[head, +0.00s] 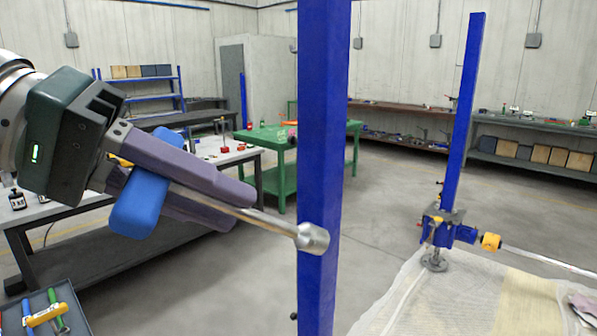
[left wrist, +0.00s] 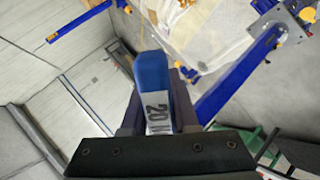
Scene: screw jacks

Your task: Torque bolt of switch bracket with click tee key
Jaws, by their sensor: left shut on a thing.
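My left gripper (head: 222,203), with purple fingers, is shut on the blue handle of the click tee key (head: 142,207). The key's metal shaft points right and slightly down, ending in a round socket that overlaps the near blue post (head: 322,110) in the head view. I cannot tell whether the socket touches the post. In the left wrist view the blue handle (left wrist: 152,75) sits between the fingers and bears a "20" marking. I cannot clearly make out the switch bracket or its bolt. My right gripper is out of view.
A screw jack (head: 437,232) with a blue post stands at right on a pale cloth-like surface (head: 455,300). A grey tray (head: 70,318) with colored-handled tools is at lower left. A green table (head: 262,135) and shelves stand behind. Open floor lies between.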

